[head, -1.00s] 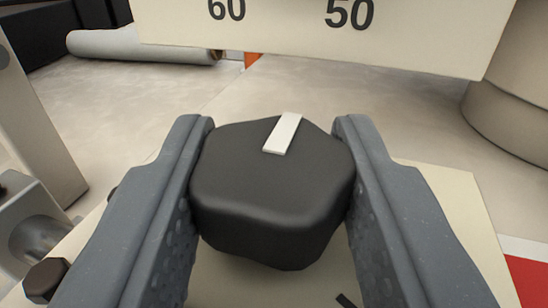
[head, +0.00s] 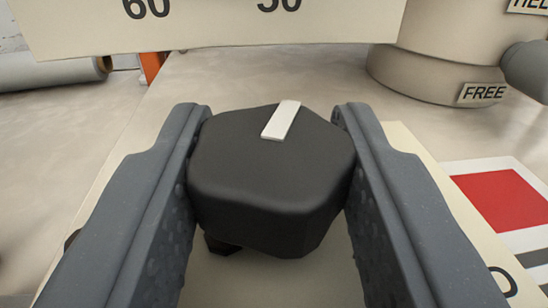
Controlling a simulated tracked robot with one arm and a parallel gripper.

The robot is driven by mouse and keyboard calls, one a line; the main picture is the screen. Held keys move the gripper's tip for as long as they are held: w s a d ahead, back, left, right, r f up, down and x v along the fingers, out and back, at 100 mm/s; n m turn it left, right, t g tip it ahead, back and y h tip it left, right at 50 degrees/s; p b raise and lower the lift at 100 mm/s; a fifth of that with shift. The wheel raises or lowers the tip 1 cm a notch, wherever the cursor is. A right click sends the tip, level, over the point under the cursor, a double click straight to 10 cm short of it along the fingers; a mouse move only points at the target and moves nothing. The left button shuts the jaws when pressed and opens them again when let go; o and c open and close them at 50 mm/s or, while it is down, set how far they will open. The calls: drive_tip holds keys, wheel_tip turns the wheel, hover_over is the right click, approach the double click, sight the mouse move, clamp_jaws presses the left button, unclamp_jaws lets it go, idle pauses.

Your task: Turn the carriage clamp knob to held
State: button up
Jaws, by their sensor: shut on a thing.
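The black clamp knob (head: 270,180) is a chunky, faceted block with a white pointer mark (head: 281,120) on its top. The pointer is aimed up the picture and slightly right. My gripper (head: 268,125) is shut on the knob, one ribbed grey finger against each side. The knob sits over a cream plate (head: 400,150). The fingers and knob hide much of the plate.
A cream scale board (head: 210,25) numbered 60 and 50 hangs across the top. At upper right stands a beige round housing (head: 420,75) with a FREE label (head: 483,93), a partly cut label above, and a grey rounded part (head: 527,70). A red-and-white marking (head: 500,200) lies at right.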

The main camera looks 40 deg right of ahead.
drive_tip(key=m+g+h+p, duration=0.1)
drive_tip(key=p, duration=0.1)
drive_tip(key=m+g+h+p, duration=0.1)
drive_tip(key=g+p, duration=0.1)
drive_tip(key=m+g+h+p, duration=0.1)
drive_tip(key=h+p, duration=0.1)
drive_tip(key=shift+w+a+r+m+p, duration=0.1)
drive_tip(key=shift+a+r+m+p, duration=0.1)
drive_tip(key=shift+r+m+p, duration=0.15)
drive_tip(key=m+g+h+p, duration=0.1)
drive_tip(key=g+p, duration=0.1)
drive_tip(key=m+g+p, duration=0.2)
drive_tip(key=m+g+h+p, duration=0.1)
drive_tip(key=g+p, duration=0.1)
drive_tip(key=shift+d+f+m+g+h+p, duration=0.15)
drive_tip(key=shift+f+m+g+h+p, duration=0.15)
drive_tip(key=shift+g, duration=0.1)
drive_tip(key=shift+f+g, duration=0.1)
drive_tip(key=shift+g, duration=0.3)
drive_tip(key=o, duration=1)
drive_tip(key=shift+m, duration=0.25)
drive_tip(key=a, duration=0.4)
drive_tip(key=s+a, duration=0.1)
drive_tip(key=a, duration=0.4)
drive_tip(key=s+a, duration=0.1)
drive_tip(key=a, duration=0.3)
drive_tip(key=shift+a, duration=0.35)
